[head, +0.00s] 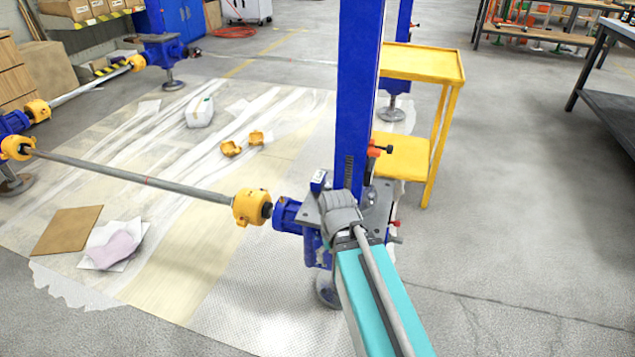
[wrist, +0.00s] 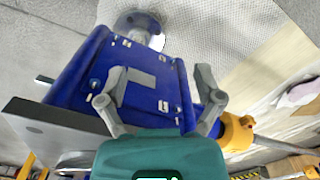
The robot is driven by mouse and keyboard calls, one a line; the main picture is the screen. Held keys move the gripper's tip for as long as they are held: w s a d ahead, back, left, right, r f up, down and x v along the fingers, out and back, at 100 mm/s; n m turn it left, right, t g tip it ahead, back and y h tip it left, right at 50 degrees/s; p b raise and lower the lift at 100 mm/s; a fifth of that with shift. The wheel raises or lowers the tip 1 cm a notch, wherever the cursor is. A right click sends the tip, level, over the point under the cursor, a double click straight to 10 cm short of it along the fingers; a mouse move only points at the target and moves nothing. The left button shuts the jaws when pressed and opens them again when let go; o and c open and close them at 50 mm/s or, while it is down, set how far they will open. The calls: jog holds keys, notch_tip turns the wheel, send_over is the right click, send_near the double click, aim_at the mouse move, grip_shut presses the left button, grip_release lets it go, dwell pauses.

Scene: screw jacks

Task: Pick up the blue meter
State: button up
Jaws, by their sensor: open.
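A small blue box with a pale face, which looks like the blue meter (head: 319,181), stands on the grey plate of the nearest jack, left of its tall blue column. It is just beyond the grey end of my arm in the head view. In the wrist view my gripper (wrist: 160,76) is open, its two grey fingers spread over a large blue housing (wrist: 98,72) with small fittings. Nothing is seen held between the fingers. I cannot tell the meter apart from the housing in the wrist view. My fingers are not clear in the head view.
The tall blue column (head: 359,100) rises close beside my arm. A yellow coupling (head: 251,206) and long shaft (head: 130,175) lie left of the jack. A yellow cart (head: 423,63) stands behind. Open floor lies to the right.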

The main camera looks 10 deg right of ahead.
jog(key=shift+r, duration=0.15)
jog(key=c, duration=0.4)
jog(key=shift+o, duration=0.2)
notch_tip(320, 180, up, 6)
jog(key=p, duration=0.6)
